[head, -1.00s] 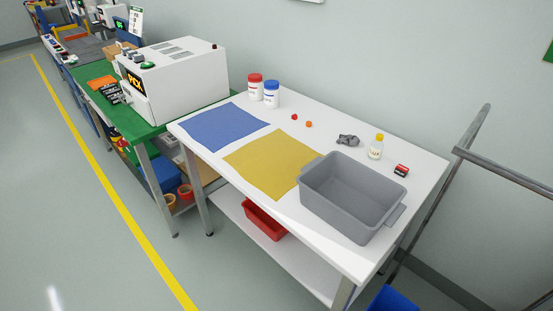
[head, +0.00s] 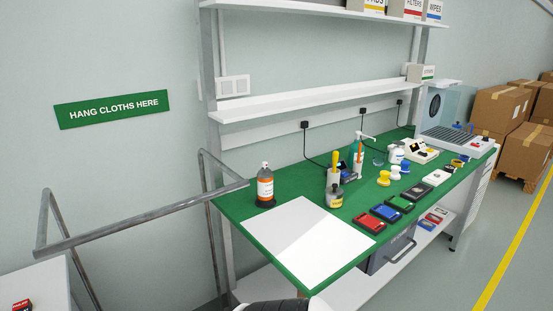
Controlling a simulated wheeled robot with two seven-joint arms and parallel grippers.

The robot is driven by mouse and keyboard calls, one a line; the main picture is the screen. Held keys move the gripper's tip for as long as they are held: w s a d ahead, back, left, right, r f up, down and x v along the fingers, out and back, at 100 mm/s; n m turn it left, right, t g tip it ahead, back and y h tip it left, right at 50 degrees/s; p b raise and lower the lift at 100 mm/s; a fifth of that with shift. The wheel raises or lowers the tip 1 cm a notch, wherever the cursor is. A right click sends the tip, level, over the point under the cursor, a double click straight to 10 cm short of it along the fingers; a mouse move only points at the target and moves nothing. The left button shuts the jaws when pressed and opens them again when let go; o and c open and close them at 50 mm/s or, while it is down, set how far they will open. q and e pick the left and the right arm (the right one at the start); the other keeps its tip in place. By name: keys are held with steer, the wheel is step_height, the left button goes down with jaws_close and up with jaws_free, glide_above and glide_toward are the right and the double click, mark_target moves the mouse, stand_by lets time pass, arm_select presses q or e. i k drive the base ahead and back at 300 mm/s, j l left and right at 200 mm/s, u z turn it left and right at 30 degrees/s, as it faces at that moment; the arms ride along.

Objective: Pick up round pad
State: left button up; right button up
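Several small round pad-like pieces stand in a group on the green bench top (head: 290,268) in the head view. No gripper fingers show. A white and dark shape at the bottom edge looks like part of my own arm.
A white sheet (head: 305,240) covers the bench's near left. A metal rail (head: 150,223) juts out left; shelves (head: 310,98) hang above.

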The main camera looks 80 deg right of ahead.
mark_target(406, 171)
steer(key=z, duration=3.6)
